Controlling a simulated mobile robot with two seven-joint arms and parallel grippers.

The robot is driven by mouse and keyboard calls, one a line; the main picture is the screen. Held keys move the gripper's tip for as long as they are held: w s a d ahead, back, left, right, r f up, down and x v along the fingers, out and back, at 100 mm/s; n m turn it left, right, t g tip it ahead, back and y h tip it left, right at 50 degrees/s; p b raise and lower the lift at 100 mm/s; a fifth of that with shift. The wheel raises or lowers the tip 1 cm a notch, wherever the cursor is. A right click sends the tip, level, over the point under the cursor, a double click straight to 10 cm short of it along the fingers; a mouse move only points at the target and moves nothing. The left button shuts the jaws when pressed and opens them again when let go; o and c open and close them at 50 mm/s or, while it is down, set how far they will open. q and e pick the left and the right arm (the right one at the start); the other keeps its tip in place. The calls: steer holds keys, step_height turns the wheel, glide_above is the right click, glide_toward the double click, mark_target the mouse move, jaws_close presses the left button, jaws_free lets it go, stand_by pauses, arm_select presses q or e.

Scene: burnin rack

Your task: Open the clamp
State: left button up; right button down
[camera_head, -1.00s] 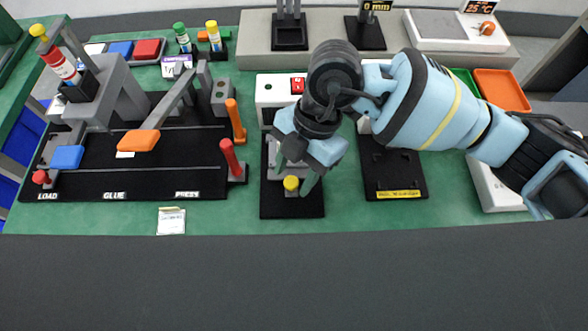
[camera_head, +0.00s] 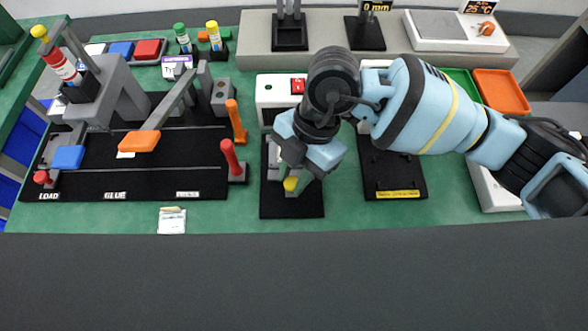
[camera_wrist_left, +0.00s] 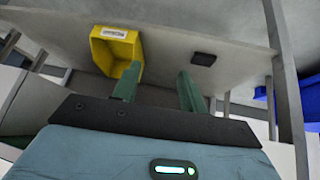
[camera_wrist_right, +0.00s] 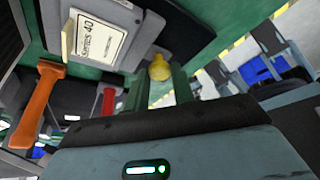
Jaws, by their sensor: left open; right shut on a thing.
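A grey clamp fixture (camera_head: 273,172) stands on a black base in the middle of the bench, with a yellow knob (camera_head: 290,184) at its near end. My right gripper (camera_head: 297,181) comes down over it, with its green fingers shut on the knob. In the right wrist view the yellow knob (camera_wrist_right: 160,67) shows at the fingertips. The gripper and wrist hide part of the fixture. My left gripper (camera_wrist_left: 157,80) shows only in its own wrist view, open and empty, with its fingers apart.
To the left is a black press station (camera_head: 120,180) with orange, blue and red handles. A white box with a red switch (camera_head: 297,86) stands behind the fixture. A black plate (camera_head: 395,178) lies right. A yellow bin (camera_wrist_left: 115,50) shows in the left wrist view.

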steer(key=s+p, duration=0.2)
steer(key=s, duration=0.1)
steer(key=shift+s+r, duration=0.15)
steer(key=shift+s, duration=0.1)
arm_select(q)
steer(key=shift+w+a+r, duration=0.1)
steer(key=shift+w+r, duration=0.1)
steer(key=shift+r, duration=0.4)
steer(key=shift+w+r, duration=0.15)
steer(key=shift+r, duration=0.45)
arm_select(e)
steer(key=shift+s+f, duration=0.2)
steer(key=c, duration=1.2)
jaws_free()
arm_select(q)
steer(key=shift+s, duration=0.1)
